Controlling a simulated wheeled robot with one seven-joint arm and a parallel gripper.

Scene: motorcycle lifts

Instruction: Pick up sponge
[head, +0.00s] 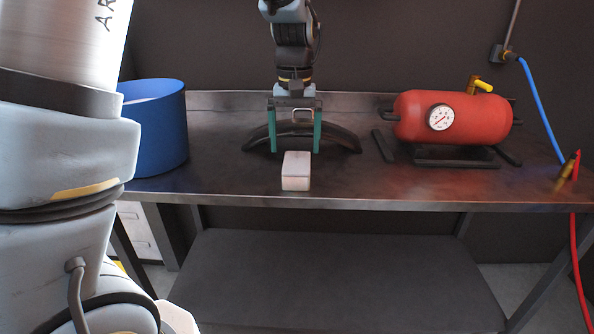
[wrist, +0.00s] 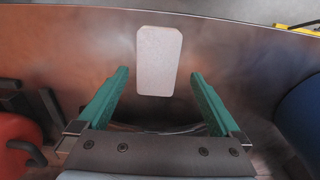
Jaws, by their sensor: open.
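The sponge appears to be the pale pinkish-white block (head: 296,171) near the front edge of the dark metal table (head: 230,182). In the wrist view the pale block (wrist: 158,60) lies beyond the fingertips, roughly centred between them. My gripper (head: 295,151) points down with its two green fingers spread, just behind the block in the head view. It also shows in the wrist view (wrist: 158,72), open with nothing between its fingers. No contact with the block is visible.
A dark curved fender-like part (head: 342,139) lies behind my gripper. A red air tank (head: 470,118) with a gauge stands to the right, and a blue bin (head: 155,125) to the left. A blue hose (head: 542,105) hangs at the far right. The table front around the block is clear.

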